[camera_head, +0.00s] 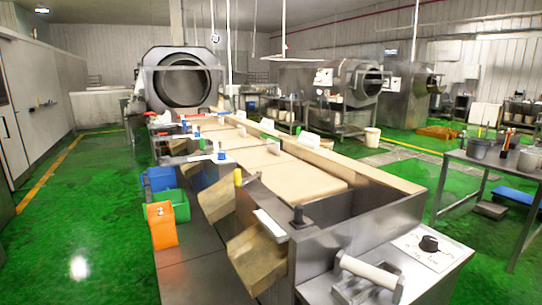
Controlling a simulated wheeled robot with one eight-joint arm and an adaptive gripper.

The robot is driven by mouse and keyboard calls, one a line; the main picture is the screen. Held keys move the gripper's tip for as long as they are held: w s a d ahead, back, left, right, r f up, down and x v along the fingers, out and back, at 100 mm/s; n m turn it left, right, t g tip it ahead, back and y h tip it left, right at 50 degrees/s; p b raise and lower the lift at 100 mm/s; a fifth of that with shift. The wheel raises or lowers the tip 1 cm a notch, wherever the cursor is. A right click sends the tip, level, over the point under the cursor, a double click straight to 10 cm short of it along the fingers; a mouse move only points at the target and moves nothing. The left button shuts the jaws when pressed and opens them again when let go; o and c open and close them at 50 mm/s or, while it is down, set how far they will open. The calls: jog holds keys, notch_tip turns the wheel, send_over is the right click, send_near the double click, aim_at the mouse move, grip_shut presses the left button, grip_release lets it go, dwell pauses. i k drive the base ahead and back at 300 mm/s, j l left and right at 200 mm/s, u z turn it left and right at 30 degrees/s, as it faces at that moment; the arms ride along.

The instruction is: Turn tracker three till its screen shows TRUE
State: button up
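No part that I can tell is tracker three shows, and I can read no screen. A black knob (429,243) sits on a white plate (421,250) on the steel counter at the front right. A second black knob-like part (297,216) stands on the near end of the long steel table, beside a small white plate (270,224). I cannot tell whether either is a tracker. My gripper is not in view.
The long steel table (365,240) runs away from me. A pale roller (370,271) lies at its front. Orange (162,223) and green (180,204) bins stand left. Drum machines (150,82) stand behind. A side table (478,157) is right. Green floor (80,220) is open left.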

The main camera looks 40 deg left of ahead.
aim_at(221, 155)
jog(key=u, duration=0.45)
jog(key=l+u, duration=0.1)
jog(key=u, duration=0.35)
jog(key=k+u, duration=0.1)
jog(key=u, duration=0.85)
jog(key=i+u, duration=0.15)
